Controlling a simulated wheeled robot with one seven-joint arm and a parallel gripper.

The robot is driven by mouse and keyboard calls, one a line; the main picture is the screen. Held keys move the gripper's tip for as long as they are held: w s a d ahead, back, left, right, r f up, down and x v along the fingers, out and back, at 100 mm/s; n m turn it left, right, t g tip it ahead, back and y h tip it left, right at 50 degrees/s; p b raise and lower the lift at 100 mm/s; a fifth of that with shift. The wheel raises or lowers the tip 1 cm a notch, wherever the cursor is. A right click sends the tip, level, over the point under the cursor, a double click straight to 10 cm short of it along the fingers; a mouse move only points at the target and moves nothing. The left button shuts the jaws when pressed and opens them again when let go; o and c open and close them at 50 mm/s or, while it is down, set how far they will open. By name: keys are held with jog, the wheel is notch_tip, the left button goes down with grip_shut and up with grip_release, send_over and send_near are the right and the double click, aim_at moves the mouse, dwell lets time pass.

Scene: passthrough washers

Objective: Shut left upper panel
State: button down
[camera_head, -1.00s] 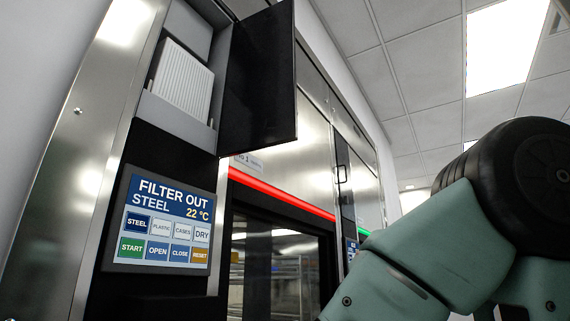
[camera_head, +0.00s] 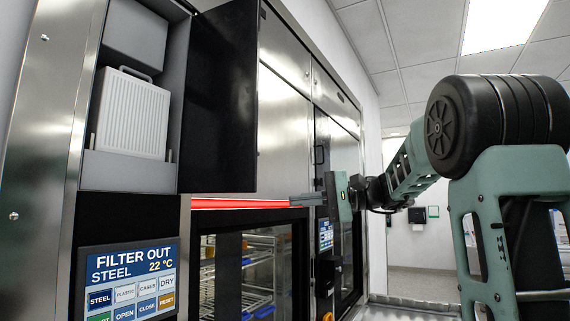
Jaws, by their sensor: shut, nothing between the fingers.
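The left upper panel (camera_head: 219,105) is a black door, hinged beside the filter compartment (camera_head: 130,95) and standing wide open, jutting out from the washer front. The compartment shows a white ribbed filter (camera_head: 133,113) with a handle, seated inside. My gripper (camera_head: 293,201) is shut and empty. It points left, with its fingertips just below and to the right of the panel's lower right corner in the picture. I cannot tell whether the fingers touch the panel.
A control screen (camera_head: 131,282) reads "FILTER OUT, STEEL, 22 °C" below the compartment. A red light bar (camera_head: 240,203) runs above the glass washer door (camera_head: 245,270), with racks behind it. A second washer unit with its own screen (camera_head: 326,236) stands further along. The room at right is open.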

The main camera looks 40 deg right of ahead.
jog(key=s+d+r+t, duration=0.2)
jog(key=d+r, duration=0.2)
jog(key=r, duration=0.1)
jog(key=w+a+p, duration=0.5)
jog(key=a+p, duration=0.3)
jog(key=a, duration=0.2)
jog(key=shift+w+f, duration=0.2)
jog(key=shift+w, duration=0.2)
jog(key=shift+a, duration=0.1)
